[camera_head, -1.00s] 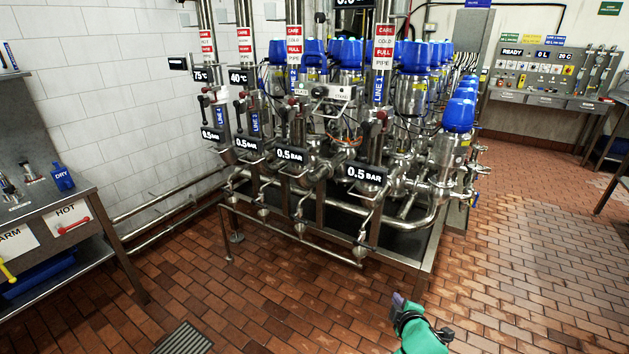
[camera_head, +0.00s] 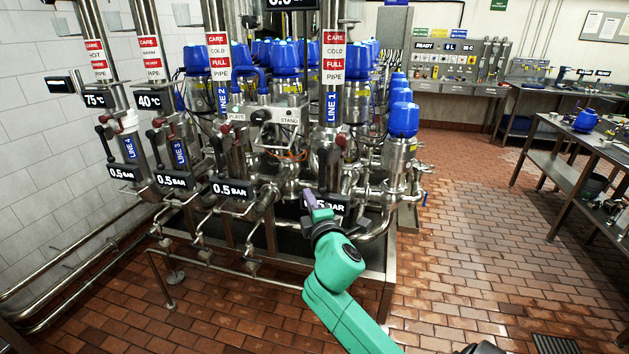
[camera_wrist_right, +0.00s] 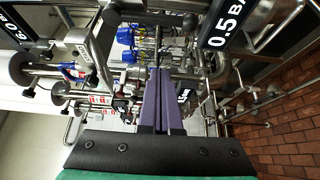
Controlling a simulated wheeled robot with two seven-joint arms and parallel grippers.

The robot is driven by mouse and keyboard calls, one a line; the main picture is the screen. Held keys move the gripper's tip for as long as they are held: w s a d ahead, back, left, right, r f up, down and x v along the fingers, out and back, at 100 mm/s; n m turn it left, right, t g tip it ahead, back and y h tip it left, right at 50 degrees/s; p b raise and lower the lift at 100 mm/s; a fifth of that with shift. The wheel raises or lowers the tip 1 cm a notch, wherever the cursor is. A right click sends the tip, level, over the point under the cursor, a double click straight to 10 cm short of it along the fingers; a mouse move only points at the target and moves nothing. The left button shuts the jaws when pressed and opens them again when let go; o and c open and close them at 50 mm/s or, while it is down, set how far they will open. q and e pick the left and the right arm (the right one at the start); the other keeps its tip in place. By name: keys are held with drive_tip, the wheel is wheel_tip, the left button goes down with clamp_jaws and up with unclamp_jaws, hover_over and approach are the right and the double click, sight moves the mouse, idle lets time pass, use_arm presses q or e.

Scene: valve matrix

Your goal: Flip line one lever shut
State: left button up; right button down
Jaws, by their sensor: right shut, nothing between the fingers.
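The line 1 pipe (camera_head: 332,72) stands right of centre in the head view, with a blue LINE 1 label (camera_head: 331,107). Below the label is a lever with a dark red knob (camera_head: 341,141) at the pipe. My right gripper (camera_head: 311,197) is in front of the line 1 pressure sign (camera_head: 338,206), below the knob, and partly covers the sign. Its purple fingers are together and empty; they also show in the right wrist view (camera_wrist_right: 157,100), pointing into the pipework. I cannot tell whether they touch anything. My left gripper is not in view.
Line 2 pipe (camera_head: 217,60) stands to the left, with its pressure sign (camera_head: 230,189) below. A steel frame with low pipes holds the valves. Brick floor (camera_head: 470,250) is open to the right, before a bench (camera_head: 560,165).

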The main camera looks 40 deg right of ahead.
sight(322, 175)
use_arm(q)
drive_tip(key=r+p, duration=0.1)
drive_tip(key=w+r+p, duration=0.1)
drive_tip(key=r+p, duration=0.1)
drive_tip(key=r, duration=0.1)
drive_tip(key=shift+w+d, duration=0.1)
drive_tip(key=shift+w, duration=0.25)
use_arm(e)
drive_tip(key=w+d, duration=0.4)
drive_tip(key=d, duration=0.2)
drive_tip(key=shift+w+d, duration=0.2)
drive_tip(key=shift+w, duration=0.2)
drive_tip(key=shift+w, duration=0.15)
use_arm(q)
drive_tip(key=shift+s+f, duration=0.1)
